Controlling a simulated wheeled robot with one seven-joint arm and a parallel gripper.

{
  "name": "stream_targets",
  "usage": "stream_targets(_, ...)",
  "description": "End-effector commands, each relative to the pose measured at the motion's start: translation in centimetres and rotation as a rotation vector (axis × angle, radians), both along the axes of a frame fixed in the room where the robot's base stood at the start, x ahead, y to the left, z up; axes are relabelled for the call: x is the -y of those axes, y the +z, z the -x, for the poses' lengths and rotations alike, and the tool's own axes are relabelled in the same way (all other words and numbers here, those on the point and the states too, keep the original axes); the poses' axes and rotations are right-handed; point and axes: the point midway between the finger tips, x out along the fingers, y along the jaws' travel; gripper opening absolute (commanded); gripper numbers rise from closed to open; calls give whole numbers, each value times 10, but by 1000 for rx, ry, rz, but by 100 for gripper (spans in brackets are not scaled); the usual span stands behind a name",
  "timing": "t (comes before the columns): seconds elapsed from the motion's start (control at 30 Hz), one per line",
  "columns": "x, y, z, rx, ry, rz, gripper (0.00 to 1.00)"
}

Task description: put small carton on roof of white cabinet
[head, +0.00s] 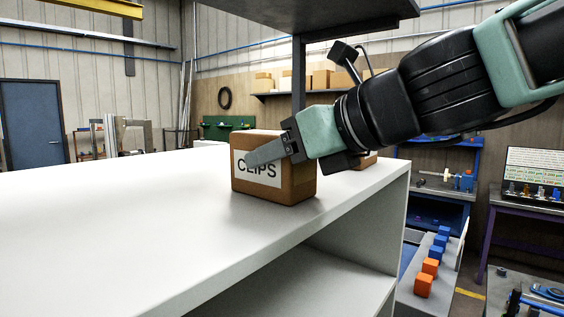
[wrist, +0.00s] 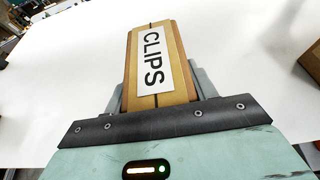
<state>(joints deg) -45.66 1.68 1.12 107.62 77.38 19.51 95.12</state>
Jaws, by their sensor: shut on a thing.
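The small carton (head: 275,185) is a brown box with a white CLIPS label. In the head view it is upright at the roof of the white cabinet (head: 120,220), near the front edge. Its base looks to be on the roof or just above it; I cannot tell which. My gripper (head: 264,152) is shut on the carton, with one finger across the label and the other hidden. In the wrist view the carton (wrist: 157,65) sits between both fingers of my gripper (wrist: 160,90), with white roof around it.
A second brown box (head: 366,162) stands on the roof behind my gripper, and a brown box shows at the right edge of the wrist view (wrist: 312,62). The roof's left side is clear. An open shelf (head: 290,285) lies below. A grey post (head: 298,75) rises behind.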

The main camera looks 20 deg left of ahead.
Motion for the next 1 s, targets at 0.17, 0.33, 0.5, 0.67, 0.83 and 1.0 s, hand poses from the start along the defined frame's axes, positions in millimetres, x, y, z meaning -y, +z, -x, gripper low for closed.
stream_targets(0.17, 0, -2, 0, -2, 1, 4, 65)
stream_targets(0.33, 0, -1, 0, -2, 1, 4, 78)
stream_targets(0.5, 1, -1, 0, -2, 1, 3, 78)
stream_targets(0.67, 12, 6, 5, 0, 0, 1, 78)
stream_targets(0.83, 41, 19, 16, 1, -2, -1, 78)
stream_targets(1.0, 71, 32, 29, 2, -1, 1, 78)
